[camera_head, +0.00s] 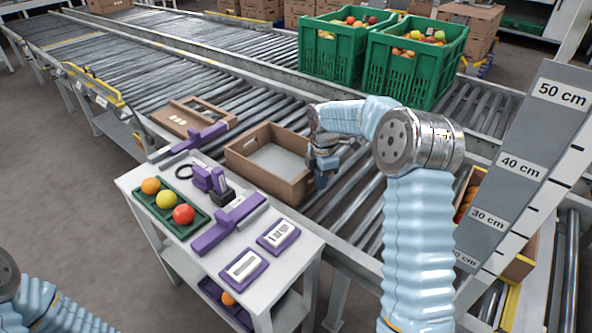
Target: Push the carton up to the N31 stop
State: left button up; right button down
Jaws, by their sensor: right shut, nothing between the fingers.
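The carton (232,158) is an open brown box with a pale inside, sitting on the roller conveyor behind the white cart. My right gripper (321,180) is shut and empty at the carton's right end. It is close to that wall; I cannot tell whether it touches. A flat brown piece with openings (177,119) lies on the rollers further left, with a gap between it and the carton. No N31 mark is readable, so I cannot tell which thing is the stop. Only part of my left arm shows at the lower left; its gripper is out of view.
The white cart (290,262) in front holds a green tray (180,225) of fruit and several purple tools and labels. Green crates (400,78) of fruit stand behind the carton. A graduated board (520,165) stands at the right. Rollers at the far left are clear.

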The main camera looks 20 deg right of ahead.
aim_at(311, 174)
jog(key=shift+w+a+r, duration=0.15)
jog(key=shift+w+a, duration=0.1)
jog(key=shift+w, duration=0.25)
jog(key=shift+w+a, duration=0.3)
jog(key=shift+w, duration=0.3)
jog(key=shift+w+a, duration=0.25)
jog(key=shift+w, duration=0.3)
jog(key=shift+w+a, duration=0.25)
jog(key=shift+w, duration=0.3)
jog(key=shift+w+a, duration=0.25)
jog(key=shift+w, duration=0.4)
